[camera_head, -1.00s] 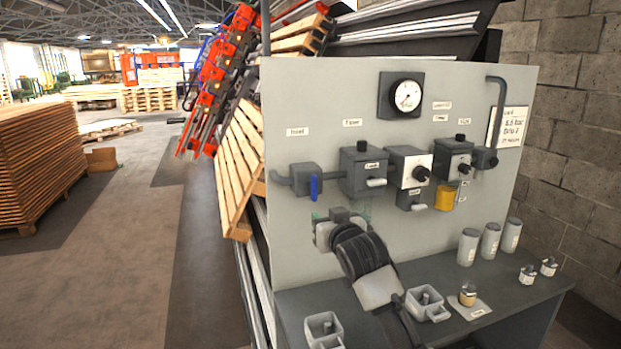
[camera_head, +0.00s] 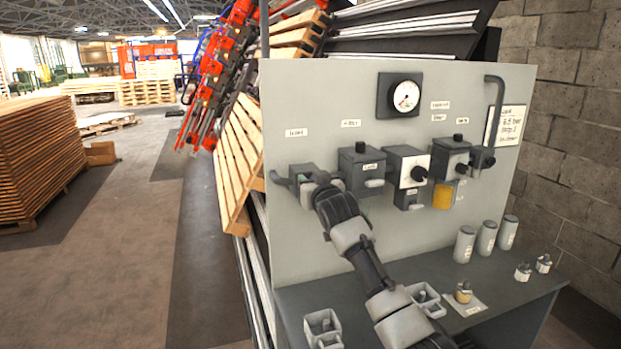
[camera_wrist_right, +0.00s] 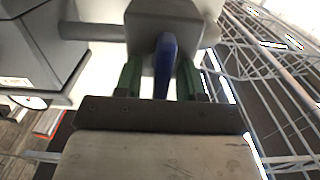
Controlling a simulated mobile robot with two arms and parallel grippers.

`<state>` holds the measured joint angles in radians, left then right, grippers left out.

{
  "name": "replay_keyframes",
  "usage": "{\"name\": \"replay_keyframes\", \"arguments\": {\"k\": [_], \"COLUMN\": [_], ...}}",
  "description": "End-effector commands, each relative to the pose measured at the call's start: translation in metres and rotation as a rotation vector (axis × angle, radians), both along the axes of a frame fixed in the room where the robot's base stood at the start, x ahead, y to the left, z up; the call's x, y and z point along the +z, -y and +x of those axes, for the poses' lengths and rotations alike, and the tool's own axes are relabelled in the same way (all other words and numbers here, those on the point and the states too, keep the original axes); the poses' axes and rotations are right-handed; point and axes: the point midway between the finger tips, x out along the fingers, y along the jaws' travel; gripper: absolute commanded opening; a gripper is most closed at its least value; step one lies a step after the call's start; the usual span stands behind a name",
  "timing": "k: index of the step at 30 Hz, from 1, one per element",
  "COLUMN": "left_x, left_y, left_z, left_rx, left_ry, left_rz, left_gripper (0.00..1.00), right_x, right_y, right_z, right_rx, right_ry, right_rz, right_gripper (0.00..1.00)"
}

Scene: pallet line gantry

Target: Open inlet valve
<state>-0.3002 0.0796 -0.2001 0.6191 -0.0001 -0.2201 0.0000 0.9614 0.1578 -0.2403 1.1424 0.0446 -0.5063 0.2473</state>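The inlet valve (camera_head: 303,171) is a grey block at the left of the panel, under a small label. Its blue lever is hidden by my right gripper in the head view. In the right wrist view the blue lever (camera_wrist_right: 165,66) points down from the grey valve body (camera_wrist_right: 170,18). My right gripper (camera_head: 309,183) is up at the valve. Its green fingers (camera_wrist_right: 159,78) stand on both sides of the lever, with a gap showing at least on the left side. My left gripper is not in view.
The grey panel (camera_head: 400,235) also carries a filter block (camera_head: 361,170), a pressure gauge (camera_head: 405,96), a regulator (camera_head: 407,168) and a yellow part (camera_head: 443,196). Grey canisters (camera_head: 486,238) and small fittings stand on the bench (camera_head: 500,305). A wooden pallet (camera_head: 235,160) leans left of the panel.

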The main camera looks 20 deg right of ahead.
Motion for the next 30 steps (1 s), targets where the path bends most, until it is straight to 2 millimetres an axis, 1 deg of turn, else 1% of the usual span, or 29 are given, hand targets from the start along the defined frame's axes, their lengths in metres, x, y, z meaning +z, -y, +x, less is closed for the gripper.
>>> {"name": "replay_keyframes", "arguments": {"k": [3, 6, 14, 15, 17, 22, 23, 30], "left_x": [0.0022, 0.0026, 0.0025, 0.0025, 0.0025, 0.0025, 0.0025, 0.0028], "left_y": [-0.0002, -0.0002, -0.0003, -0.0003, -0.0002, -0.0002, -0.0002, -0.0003], "left_z": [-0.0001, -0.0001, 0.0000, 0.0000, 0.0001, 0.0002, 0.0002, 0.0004], "left_rx": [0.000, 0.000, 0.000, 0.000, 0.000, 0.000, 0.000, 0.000], "left_ry": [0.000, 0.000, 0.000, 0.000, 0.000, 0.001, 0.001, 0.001], "left_rz": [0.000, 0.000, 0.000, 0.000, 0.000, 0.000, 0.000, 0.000], "left_gripper": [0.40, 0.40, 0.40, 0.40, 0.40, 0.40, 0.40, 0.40], "right_x": [0.0006, 0.0000, -0.0005, -0.0004, -0.0004, -0.0004, -0.0004, -0.0004], "right_y": [-0.0004, -0.0007, -0.0006, -0.0006, -0.0006, -0.0005, -0.0005, -0.0005], "right_z": [0.0067, 0.0090, 0.0096, 0.0096, 0.0096, 0.0095, 0.0095, 0.0095], "right_rx": [0.000, 0.000, 0.000, 0.000, 0.000, 0.000, 0.000, 0.001], "right_ry": [0.000, 0.000, 0.000, 0.000, 0.000, 0.000, 0.000, 0.000], "right_rz": [0.000, 0.000, 0.000, 0.000, 0.000, 0.000, 0.000, 0.012], "right_gripper": [0.40, 0.40, 0.40, 0.36, 0.27, 0.01, 0.00, 0.00]}}
